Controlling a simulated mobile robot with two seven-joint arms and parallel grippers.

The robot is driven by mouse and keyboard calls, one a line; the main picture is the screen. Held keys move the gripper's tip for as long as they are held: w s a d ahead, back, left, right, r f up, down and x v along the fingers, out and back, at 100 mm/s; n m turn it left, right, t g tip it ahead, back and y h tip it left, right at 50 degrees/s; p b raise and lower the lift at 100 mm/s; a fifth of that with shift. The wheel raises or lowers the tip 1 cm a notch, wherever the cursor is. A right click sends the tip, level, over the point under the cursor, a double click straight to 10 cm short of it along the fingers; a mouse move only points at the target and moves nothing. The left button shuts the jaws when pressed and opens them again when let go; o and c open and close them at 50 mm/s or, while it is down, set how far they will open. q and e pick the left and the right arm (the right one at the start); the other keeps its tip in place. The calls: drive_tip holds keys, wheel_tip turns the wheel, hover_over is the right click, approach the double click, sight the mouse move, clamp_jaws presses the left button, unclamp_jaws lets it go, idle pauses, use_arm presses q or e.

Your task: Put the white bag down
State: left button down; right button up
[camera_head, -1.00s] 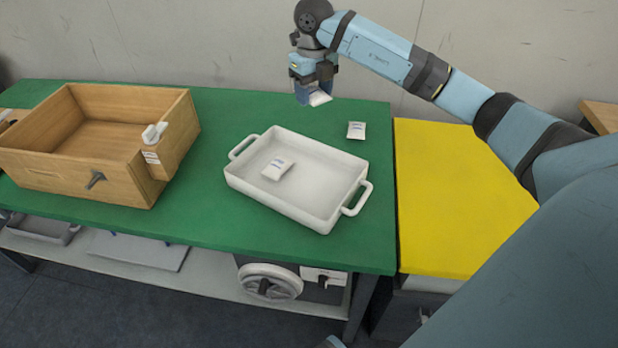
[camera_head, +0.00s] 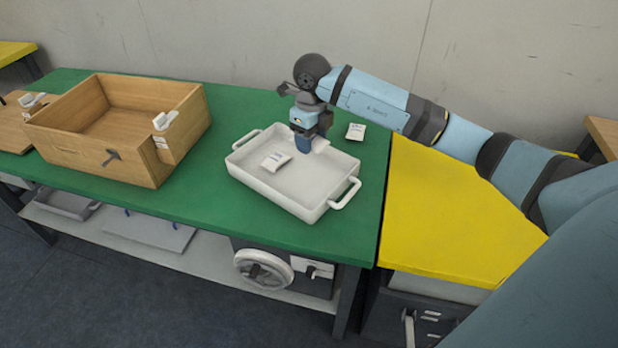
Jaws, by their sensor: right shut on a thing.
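My right gripper (camera_head: 304,150) points down over the far side of the white tray (camera_head: 318,204). It is shut on a white bag (camera_head: 320,145), which shows only in part beside the fingers. I cannot tell whether that bag touches the tray. Another white bag (camera_head: 275,161) lies flat inside the tray at its left. A third white bag (camera_head: 355,131) lies on the green table behind the tray, to the right of the gripper. My left gripper is not in view.
An open wooden box (camera_head: 120,165) stands on the green table (camera_head: 215,205) at the left, with a white scanner (camera_head: 165,120) at its right wall. A bare yellow table (camera_head: 445,215) adjoins on the right. The green table's front strip is clear.

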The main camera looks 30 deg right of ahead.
drive_tip(key=b, duration=0.1)
hover_over(311, 183)
wheel_tip(311, 183, down, 8)
drive_tip(key=shift+f, duration=0.1)
wheel_tip(311, 183, down, 4)
drive_tip(key=shift+s+b, duration=0.1)
drive_tip(key=shift+b, duration=0.4)
drive_tip(key=shift+f, duration=0.25)
drive_tip(key=shift+r, duration=0.1)
drive_tip(key=shift+f, duration=0.2)
drive_tip(key=o, duration=0.9)
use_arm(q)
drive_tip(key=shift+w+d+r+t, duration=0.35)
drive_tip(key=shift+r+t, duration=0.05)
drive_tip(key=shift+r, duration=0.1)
use_arm(e)
drive_tip(key=shift+r, duration=0.1)
